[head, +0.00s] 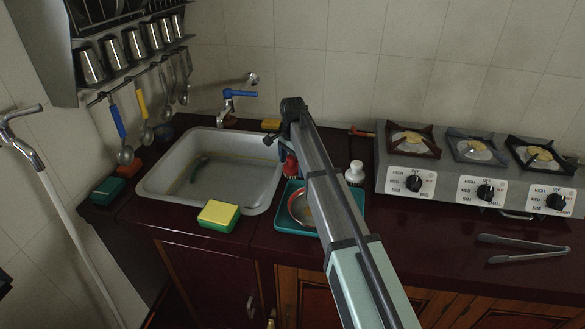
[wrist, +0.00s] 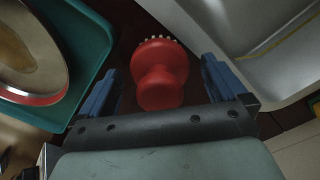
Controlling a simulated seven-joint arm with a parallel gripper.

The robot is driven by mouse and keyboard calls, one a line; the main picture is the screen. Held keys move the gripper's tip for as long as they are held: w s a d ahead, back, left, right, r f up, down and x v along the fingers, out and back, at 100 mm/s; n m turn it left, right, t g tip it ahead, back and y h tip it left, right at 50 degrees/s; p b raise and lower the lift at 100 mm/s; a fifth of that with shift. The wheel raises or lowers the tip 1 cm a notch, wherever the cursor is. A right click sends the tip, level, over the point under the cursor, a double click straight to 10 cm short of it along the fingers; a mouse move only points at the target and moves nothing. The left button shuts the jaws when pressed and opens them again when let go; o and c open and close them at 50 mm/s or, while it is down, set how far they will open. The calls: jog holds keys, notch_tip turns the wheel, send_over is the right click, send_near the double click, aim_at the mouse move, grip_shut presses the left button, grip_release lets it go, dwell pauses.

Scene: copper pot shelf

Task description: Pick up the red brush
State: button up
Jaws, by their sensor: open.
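The red brush (wrist: 160,75) stands in the middle of the wrist view, with pale bristle tips showing along its far edge. My gripper (wrist: 158,85) is open, with one blue finger on each side of the brush and a visible gap to it. In the head view, the red brush (head: 290,165) shows partly behind my arm, between the sink and the teal tray.
A white brush (head: 355,173) stands to the right. The stove (head: 460,170) and tongs (head: 525,248) are farther right. A yellow-green sponge (head: 218,214) lies at the sink's front edge.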

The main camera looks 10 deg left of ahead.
jog(key=shift+f, duration=0.4)
jog(key=shift+c, duration=0.5)
jog(key=c, duration=1.1)
